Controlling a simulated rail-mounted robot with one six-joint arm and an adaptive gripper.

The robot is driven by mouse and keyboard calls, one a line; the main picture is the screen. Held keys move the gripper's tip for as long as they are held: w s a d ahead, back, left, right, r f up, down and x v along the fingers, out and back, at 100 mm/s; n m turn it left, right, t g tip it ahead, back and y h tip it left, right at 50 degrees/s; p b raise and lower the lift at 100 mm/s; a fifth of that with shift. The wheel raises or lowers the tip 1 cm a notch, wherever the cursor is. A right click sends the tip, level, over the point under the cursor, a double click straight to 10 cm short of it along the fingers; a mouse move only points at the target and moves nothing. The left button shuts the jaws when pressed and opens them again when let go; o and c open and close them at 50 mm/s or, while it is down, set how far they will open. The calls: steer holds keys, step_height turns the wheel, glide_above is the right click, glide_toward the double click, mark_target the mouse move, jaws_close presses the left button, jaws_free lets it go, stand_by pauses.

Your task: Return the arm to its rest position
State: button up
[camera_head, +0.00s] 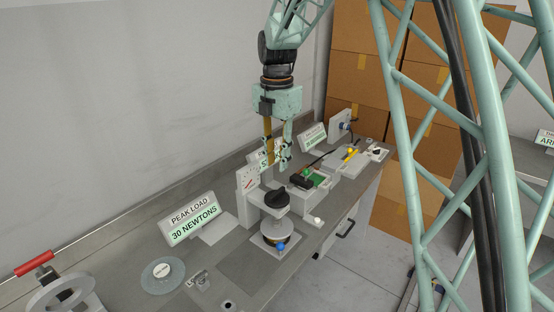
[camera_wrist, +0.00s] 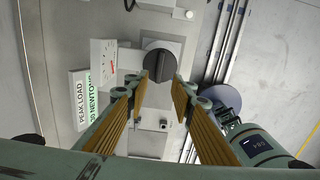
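My gripper (camera_head: 277,155) hangs fingers-down above the press, empty and apart from it. In the wrist view my gripper (camera_wrist: 161,90) is open, its two brown-padded fingers spread with a clear gap. The press's black knob (camera_head: 276,199) is below the fingers. In the wrist view the knob (camera_wrist: 158,62) appears between and just beyond the fingertips, with no visible contact. Under the press head are a blue ball (camera_head: 280,246) and a brownish ring, partly hidden. The dial gauge (camera_head: 247,181) stands beside the press.
A "PEAK LOAD 30 NEWTONS" sign (camera_head: 192,217) stands left of the press. Another station with a green block (camera_head: 307,174) is right of it. A round disc (camera_head: 163,275) lies in front. Cardboard boxes (camera_head: 355,75) are stacked behind. The wall is close behind the bench.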

steer(key=s+d+r+m+t+b, duration=0.1)
steer(key=s+d+r+m, duration=0.35)
steer(key=s, duration=0.25)
steer(key=s+d+r+m+b, duration=0.1)
steer(key=s+d+r+m, duration=0.35)
steer(key=s, duration=0.35)
steer(key=s+d+r+m+t+b, duration=0.1)
steer(key=s+d+r+m+b, duration=0.1)
steer(key=s+d+r+m, duration=0.35)
steer(key=s+d+f+m+b, duration=0.1)
steer(key=s+m, duration=0.3)
steer(key=s, duration=0.6)
steer(key=s+d+f+m+t+b, duration=0.1)
steer(key=s+d+f+m, duration=0.2)
steer(key=s, duration=0.6)
steer(key=s+d+f+m+t+b, duration=0.1)
steer(key=s+d+f+m, duration=0.1)
steer(key=s+d+m, duration=0.2)
steer(key=shift+s+f+m, duration=0.25)
steer(key=shift+s+m, duration=1.3)
steer(key=shift+s, duration=1.75)
steer(key=shift+d, duration=0.1)
steer(key=shift+c, duration=0.3)
